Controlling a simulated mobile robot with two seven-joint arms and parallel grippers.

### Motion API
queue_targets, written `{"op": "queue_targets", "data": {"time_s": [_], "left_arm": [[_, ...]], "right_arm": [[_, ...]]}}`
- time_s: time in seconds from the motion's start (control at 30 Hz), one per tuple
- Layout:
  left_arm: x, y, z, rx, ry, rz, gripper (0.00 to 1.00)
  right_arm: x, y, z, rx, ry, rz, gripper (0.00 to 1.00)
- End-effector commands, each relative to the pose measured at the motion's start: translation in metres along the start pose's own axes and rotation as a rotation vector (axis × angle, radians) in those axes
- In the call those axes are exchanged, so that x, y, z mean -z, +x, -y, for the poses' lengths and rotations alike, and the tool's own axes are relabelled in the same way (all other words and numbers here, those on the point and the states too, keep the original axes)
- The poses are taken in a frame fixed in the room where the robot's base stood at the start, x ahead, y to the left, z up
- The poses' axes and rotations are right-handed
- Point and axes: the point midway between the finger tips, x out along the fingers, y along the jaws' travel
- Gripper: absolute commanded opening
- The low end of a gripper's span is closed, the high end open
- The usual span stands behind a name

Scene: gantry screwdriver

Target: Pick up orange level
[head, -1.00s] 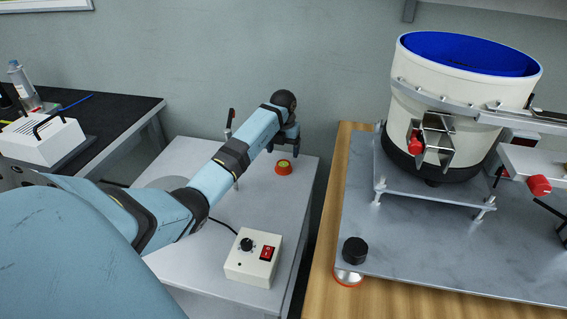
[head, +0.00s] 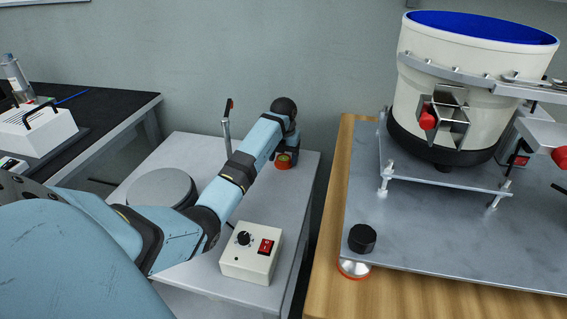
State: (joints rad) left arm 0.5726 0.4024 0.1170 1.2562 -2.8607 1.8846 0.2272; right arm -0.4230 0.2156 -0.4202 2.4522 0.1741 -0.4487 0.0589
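The orange level (head: 283,164) is a small round orange piece with a greenish-yellow top. It rests on the grey table at the far right corner in the head view. My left gripper (head: 286,155) points down right at the level, with dark finger parts close around its upper part. The wrist and fingers partly cover the level, and whether the fingers touch it or how far apart they are cannot be made out. My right gripper is out of view.
A white control box (head: 250,255) with a knob and red switch stands at the table's front. A round grey plate (head: 161,188) and an upright post (head: 226,130) are near my arm. A wooden bench (head: 330,225) with a white feeder bowl (head: 440,95) stands at right.

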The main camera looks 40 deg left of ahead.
Motion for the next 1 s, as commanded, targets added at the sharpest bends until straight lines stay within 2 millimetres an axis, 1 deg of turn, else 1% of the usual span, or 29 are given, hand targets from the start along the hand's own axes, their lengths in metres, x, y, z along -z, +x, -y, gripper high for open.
{"op": "queue_targets", "data": {"time_s": [0.03,0.07,0.1,0.17,0.2,0.47,0.57,0.67,0.77,0.87,1.0], "left_arm": [[0.0,0.0,0.0,0.0,0.0,0.0,0.57],[0.0,0.0,0.0,0.0,0.0,0.0,0.5],[0.0,0.0,0.0,0.0,0.0,0.0,0.41],[0.0,0.0,0.0,0.0,0.0,0.0,0.27],[0.0,0.0,0.0,0.0,0.0,0.0,0.24],[0.0,-0.001,0.0,0.0,0.0,0.0,0.24],[0.0,-0.006,-0.001,-0.001,0.0,0.001,0.24],[-0.001,-0.015,-0.001,-0.001,0.001,0.001,0.24],[-0.001,-0.031,-0.001,-0.002,0.0,0.002,0.24],[-0.001,-0.052,-0.001,-0.002,0.001,0.003,0.24],[-0.001,-0.089,-0.001,-0.002,0.001,0.005,0.24]], "right_arm": [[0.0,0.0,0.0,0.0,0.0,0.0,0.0],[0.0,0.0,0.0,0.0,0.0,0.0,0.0],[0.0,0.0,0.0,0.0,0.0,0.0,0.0],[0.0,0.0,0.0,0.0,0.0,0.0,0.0],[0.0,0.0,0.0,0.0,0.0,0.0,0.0],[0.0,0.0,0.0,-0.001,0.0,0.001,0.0],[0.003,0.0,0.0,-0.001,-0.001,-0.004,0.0],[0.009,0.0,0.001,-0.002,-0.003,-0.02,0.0],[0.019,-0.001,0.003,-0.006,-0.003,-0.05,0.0],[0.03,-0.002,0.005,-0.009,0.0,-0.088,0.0],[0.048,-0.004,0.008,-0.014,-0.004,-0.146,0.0]]}}
